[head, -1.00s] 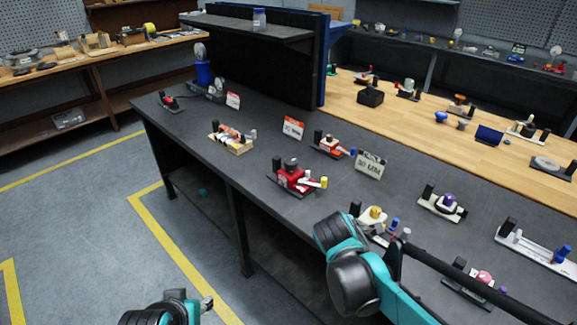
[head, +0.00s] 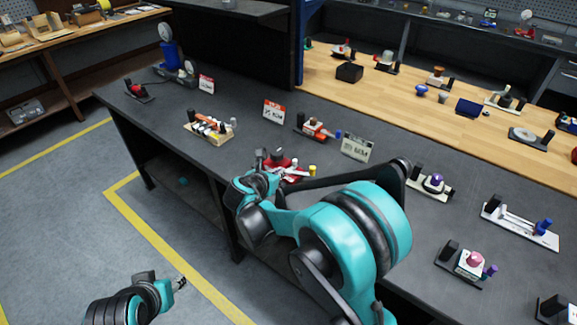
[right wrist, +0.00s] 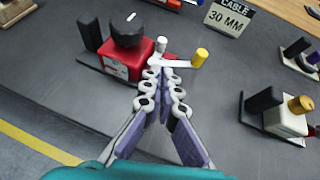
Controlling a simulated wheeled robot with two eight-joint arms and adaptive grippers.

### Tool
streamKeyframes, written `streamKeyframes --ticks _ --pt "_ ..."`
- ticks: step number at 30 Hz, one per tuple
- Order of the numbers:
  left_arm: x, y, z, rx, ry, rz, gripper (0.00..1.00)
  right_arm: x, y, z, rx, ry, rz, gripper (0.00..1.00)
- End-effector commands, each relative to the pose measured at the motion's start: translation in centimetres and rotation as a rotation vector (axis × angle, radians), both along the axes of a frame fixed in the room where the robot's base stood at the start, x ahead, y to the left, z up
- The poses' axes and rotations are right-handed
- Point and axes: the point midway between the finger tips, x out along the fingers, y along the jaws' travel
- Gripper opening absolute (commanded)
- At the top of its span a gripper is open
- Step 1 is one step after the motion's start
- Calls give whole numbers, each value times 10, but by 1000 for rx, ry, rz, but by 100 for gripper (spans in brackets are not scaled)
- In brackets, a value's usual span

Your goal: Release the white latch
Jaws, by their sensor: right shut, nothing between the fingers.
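A red box-shaped device (right wrist: 116,60) with a black knob on top stands on the dark bench. A white lever (right wrist: 176,63), which looks like the white latch, sticks out to its right and ends in a yellow knob (right wrist: 201,56). My right gripper (right wrist: 164,76) is shut and empty, its fingertips right at the lever; I cannot tell whether they touch it. In the head view the right arm partly covers the red device (head: 280,160), and the yellow knob (head: 312,169) shows beside it. My left gripper (head: 181,283) is low over the floor, away from the bench.
A device with a cream block (right wrist: 286,118) stands to the right of the gripper. Several other devices sit along the bench (head: 400,142). Bare bench surface lies between them.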

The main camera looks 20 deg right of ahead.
Motion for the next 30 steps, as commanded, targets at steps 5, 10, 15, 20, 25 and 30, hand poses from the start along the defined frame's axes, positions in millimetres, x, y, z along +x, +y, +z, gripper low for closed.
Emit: streamKeyframes --ticks 5,10,15,20,25,30 --pt "0 0 -2 0 0 0 40 4 -3 -3 2 0 -2 0" --pt "0 0 -11 0 0 0 40 20 -17 -17 3 0 -4 0" --pt "0 0 -21 0 0 0 40 42 -34 -34 3 -1 -4 0" --pt "0 0 -28 0 0 0 40 58 -47 -45 2 -1 -2 0" --pt "0 0 -31 0 0 0 40 67 -53 -50 3 0 -2 0" --pt "0 0 -31 0 0 0 40 68 -54 -50 4 0 -1 0"
